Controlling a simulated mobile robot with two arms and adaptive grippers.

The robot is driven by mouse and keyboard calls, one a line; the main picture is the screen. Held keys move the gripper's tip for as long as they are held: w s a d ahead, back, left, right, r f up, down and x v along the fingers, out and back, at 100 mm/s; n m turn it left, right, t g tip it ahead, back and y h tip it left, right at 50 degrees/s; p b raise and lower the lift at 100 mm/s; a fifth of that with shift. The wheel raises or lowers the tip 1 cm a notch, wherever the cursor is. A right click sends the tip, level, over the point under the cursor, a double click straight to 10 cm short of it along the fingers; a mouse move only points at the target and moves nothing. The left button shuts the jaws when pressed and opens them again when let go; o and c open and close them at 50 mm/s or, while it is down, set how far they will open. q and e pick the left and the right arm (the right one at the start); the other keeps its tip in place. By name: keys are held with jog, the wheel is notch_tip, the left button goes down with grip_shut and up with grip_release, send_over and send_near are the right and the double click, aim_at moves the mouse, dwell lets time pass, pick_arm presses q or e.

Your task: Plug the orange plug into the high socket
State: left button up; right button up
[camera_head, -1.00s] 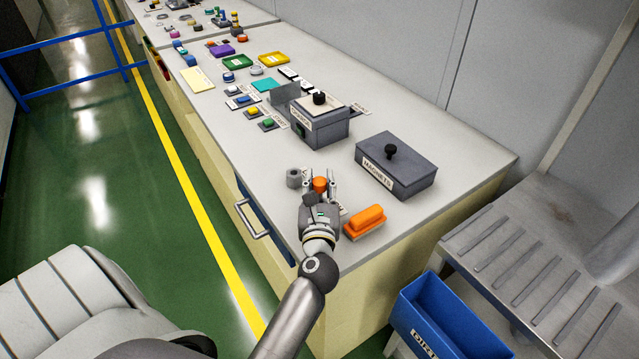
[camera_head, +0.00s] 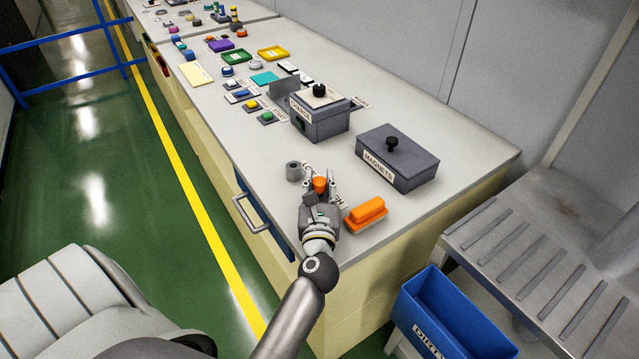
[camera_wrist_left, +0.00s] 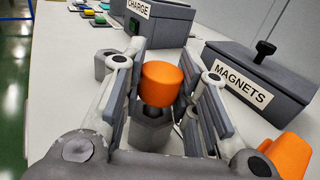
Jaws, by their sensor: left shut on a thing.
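The orange plug (camera_head: 320,184) is between the fingers of my left gripper (camera_head: 319,186), near the front edge of the counter. In the left wrist view the plug (camera_wrist_left: 161,83) shows an orange cylindrical head above a dark neck, roughly upright. The gripper's pads (camera_wrist_left: 162,100) are shut on it from both sides. A grey hexagonal block (camera_wrist_left: 150,130) shows directly below the neck; I cannot tell whether the plug is seated in it. A second grey socket (camera_head: 294,172) with a hole in its top stands just left of the gripper, and it also shows in the wrist view (camera_wrist_left: 103,66). My right gripper is not in view.
An orange block-shaped piece (camera_head: 366,214) lies right of the gripper. The grey MAGNETS box (camera_head: 405,166) and CHARGE box (camera_head: 325,124) stand behind. Coloured buttons and trays fill the far counter. A blue bin (camera_head: 455,320) stands below on the right.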

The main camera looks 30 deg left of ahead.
aim_at(320, 181)
pick_arm(q)
jog(key=o, duration=1.1)
notch_tip(320, 181, up, 10)
jog(key=shift+f, duration=0.1)
